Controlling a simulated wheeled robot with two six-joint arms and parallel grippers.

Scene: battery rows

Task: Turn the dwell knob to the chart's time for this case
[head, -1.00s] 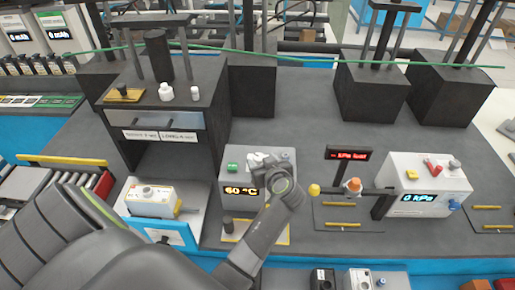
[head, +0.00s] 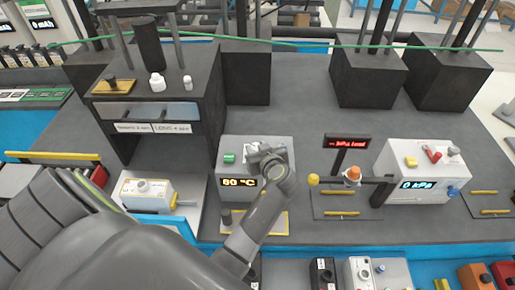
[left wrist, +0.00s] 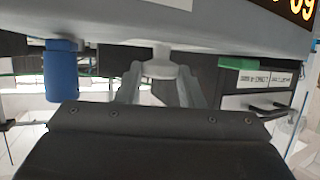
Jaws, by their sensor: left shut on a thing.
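My left gripper (head: 264,158) reaches over the white box with the orange display (head: 239,181), which seems to read 60 °C. In the left wrist view, its two grey fingers (left wrist: 160,90) are shut on a pale round knob (left wrist: 162,68) on that box. My gripper hides the knob in the head view, so its pointer and setting cannot be read. Two cards, one beginning SHORT (head: 133,127) and one LONG (head: 172,128), are on the dark cabinet at the left; their small print is hard to read. My right gripper is not in view.
A green button (head: 229,158) is on the box's top, left of my gripper. A blue cylinder (left wrist: 61,70) stands close by in the left wrist view. A yellow-ended lever (head: 313,180) and a white 0 kPa unit (head: 428,158) are to the right.

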